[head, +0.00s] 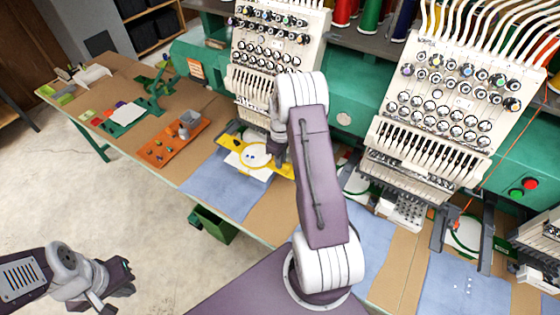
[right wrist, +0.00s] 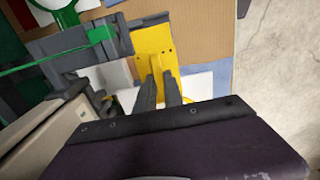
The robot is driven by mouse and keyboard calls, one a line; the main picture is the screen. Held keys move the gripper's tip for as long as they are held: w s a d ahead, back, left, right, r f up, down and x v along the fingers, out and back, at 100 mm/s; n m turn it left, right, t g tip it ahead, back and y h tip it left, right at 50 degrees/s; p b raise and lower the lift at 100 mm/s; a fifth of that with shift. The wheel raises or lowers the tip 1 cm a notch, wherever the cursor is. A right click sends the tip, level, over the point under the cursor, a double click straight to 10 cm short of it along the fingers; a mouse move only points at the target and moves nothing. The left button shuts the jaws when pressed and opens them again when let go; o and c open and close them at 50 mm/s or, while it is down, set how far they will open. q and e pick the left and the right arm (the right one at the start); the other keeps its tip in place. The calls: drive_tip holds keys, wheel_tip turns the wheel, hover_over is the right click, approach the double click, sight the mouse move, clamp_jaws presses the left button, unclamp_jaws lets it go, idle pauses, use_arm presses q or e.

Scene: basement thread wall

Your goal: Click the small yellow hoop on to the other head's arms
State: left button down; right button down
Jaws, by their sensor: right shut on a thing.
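The small yellow hoop (head: 233,141) shows in the head view at the front of the left embroidery head (head: 275,45), with a round ring and white cloth. My right gripper (head: 281,150), partly hidden by my arm, is at its right side. In the right wrist view, the right gripper's two fingers (right wrist: 160,78) are shut on the hoop's yellow plate (right wrist: 155,42). Grey arms (right wrist: 75,45) with a green part (right wrist: 101,34) lie left of the plate; I cannot tell whether they touch it. My left gripper (head: 118,277) is over the floor at lower left, its jaws unclear.
Another embroidery head (head: 455,95) stands to the right, with a green-rimmed hoop (head: 463,237) below. Blue cloths (head: 225,188) lie along the brown table. An orange tray (head: 172,146) with small parts sits left of the hoop. The floor at left is open.

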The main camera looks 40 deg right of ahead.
drive_tip(key=c, duration=1.4)
unclamp_jaws()
